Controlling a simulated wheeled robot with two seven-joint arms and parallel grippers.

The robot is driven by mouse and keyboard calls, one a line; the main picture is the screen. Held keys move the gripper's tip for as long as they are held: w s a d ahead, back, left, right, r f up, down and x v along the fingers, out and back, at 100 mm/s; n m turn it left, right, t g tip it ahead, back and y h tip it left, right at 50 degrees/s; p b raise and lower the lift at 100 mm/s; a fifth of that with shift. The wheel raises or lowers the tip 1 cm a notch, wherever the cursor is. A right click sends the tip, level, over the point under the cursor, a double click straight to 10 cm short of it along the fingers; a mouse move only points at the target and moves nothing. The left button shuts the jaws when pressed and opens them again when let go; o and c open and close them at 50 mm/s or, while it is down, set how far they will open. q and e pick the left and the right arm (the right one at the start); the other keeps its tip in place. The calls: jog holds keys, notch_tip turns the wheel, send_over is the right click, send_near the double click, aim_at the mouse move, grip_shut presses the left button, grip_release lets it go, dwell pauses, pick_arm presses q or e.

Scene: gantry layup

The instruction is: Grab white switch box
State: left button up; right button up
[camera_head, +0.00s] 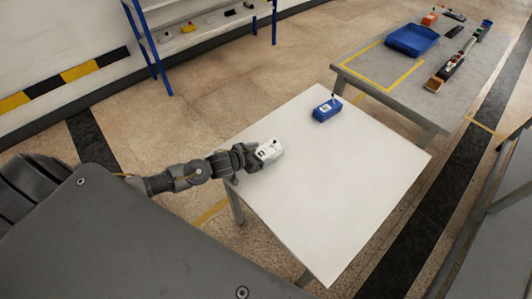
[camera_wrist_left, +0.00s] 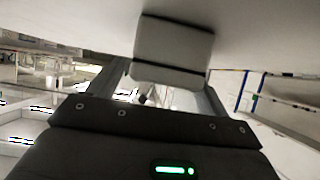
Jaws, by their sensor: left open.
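The white switch box (camera_head: 270,150) lies on the white table (camera_head: 335,215) near its left edge. My left gripper (camera_head: 256,155) is right at the box's left end in the head view. In the left wrist view, the box (camera_wrist_left: 173,50) shows as a pale block with dark seams, between the open fingers of the left gripper (camera_wrist_left: 165,88). I cannot tell whether the fingers touch it. My right gripper is not in view.
A blue box (camera_head: 327,110) stands at the table's back edge. Behind it is a grey table with a blue tray (camera_head: 412,40) and several small items. A shelf (camera_head: 205,30) with blue posts stands at the back left. The table's middle and front are clear.

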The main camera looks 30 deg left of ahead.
pick_arm(q)
jog(key=shift+w+f, duration=0.15)
jog(key=c, duration=1.2)
jog(key=shift+o, duration=0.2)
